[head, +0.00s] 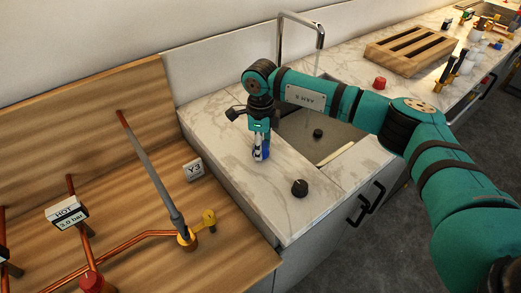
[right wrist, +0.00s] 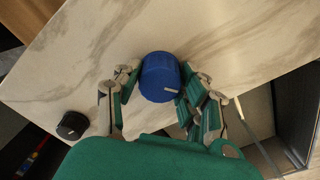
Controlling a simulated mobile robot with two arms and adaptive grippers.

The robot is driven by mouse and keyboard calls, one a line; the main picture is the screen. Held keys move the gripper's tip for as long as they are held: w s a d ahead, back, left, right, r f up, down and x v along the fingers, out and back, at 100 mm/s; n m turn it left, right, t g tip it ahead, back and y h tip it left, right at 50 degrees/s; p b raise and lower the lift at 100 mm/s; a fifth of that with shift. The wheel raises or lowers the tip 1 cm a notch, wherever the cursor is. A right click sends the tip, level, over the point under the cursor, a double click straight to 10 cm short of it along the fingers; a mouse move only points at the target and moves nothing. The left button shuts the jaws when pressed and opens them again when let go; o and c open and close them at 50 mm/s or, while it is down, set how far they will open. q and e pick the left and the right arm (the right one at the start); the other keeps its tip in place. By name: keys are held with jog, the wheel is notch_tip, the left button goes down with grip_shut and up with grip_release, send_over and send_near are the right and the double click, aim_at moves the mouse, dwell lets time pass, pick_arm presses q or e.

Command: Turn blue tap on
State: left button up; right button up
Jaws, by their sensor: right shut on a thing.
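The blue tap (head: 258,156) is a round knob on the marble counter (head: 222,122), left of the sink. In the right wrist view the blue tap (right wrist: 158,72) shows from above, with a short white mark near its lower right edge. My right gripper (head: 262,146) points down over it. In the right wrist view my right gripper (right wrist: 158,90) has one finger on each side of the knob and is shut on it. The fingers hide part of the knob in the head view. My left gripper is not in view.
A black knob (head: 299,188) stands on the counter near its front edge. The sink (head: 352,139) and chrome spout (head: 320,42) lie behind and to the right. A red knob (head: 380,83) and wooden rack (head: 411,49) are farther right. Copper pipes (head: 140,240) fill the left.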

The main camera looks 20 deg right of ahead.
jog(key=m+b, duration=0.1)
jog(key=m, duration=0.3)
jog(key=shift+m+b, duration=0.3)
jog(key=shift+b, duration=0.1)
jog(key=shift+m+b, duration=0.5)
jog(key=shift+m, duration=1.2)
jog(key=o, duration=1.2)
jog(key=shift+c, duration=0.2)
jog(key=shift+r, duration=0.1)
notch_tip(320, 180, up, 12)
